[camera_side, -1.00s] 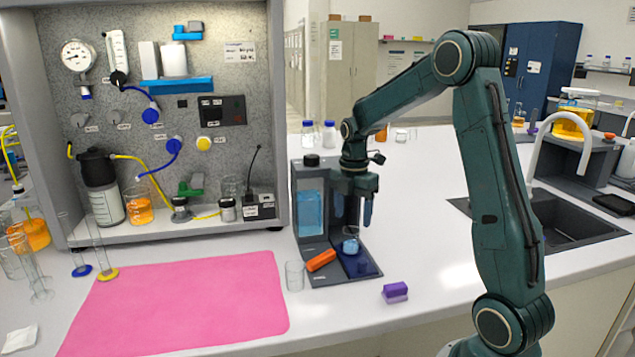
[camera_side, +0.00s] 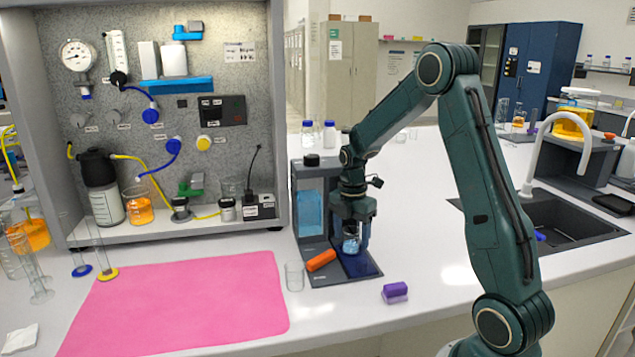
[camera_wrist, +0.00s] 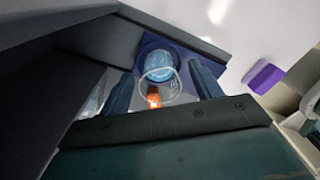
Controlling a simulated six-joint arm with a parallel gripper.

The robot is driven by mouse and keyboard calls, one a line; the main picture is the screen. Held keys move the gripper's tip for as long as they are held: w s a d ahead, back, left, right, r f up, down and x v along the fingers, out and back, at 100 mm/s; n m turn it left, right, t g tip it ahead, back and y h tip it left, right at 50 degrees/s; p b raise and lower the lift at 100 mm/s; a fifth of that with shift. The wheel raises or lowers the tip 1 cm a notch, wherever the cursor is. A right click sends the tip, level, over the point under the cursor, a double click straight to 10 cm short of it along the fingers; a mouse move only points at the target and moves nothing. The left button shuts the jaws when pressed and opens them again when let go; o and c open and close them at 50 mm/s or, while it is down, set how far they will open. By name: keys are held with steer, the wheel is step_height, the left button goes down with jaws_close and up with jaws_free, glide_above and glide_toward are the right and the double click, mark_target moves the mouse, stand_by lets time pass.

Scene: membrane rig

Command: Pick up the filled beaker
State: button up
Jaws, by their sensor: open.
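The filled beaker (camera_side: 351,243) holds pale blue liquid and stands upright on the dark blue pad (camera_side: 364,268) of the dispenser. My gripper (camera_side: 352,238) points down over it, with its fingers low at the beaker's sides. In the wrist view the beaker (camera_wrist: 159,68) lies between the two open fingers of my gripper (camera_wrist: 163,90), with gaps visible at both sides. The far part of the beaker's base is hidden by the fingers in the side view.
The grey dispenser (camera_side: 304,172) with a blue tank rises close to the left of my gripper. An orange piece (camera_side: 321,260) and an empty beaker (camera_side: 294,276) are near its front. A purple block (camera_side: 395,291) and a pink mat (camera_side: 190,305) lie on the bench.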

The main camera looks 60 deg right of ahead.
stand_by(0.4)
steer(key=c, duration=1)
steer(key=shift+r, duration=0.1)
steer(key=shift+c, duration=0.2)
step_height(320, 180, up, 20)
stand_by(0.5)
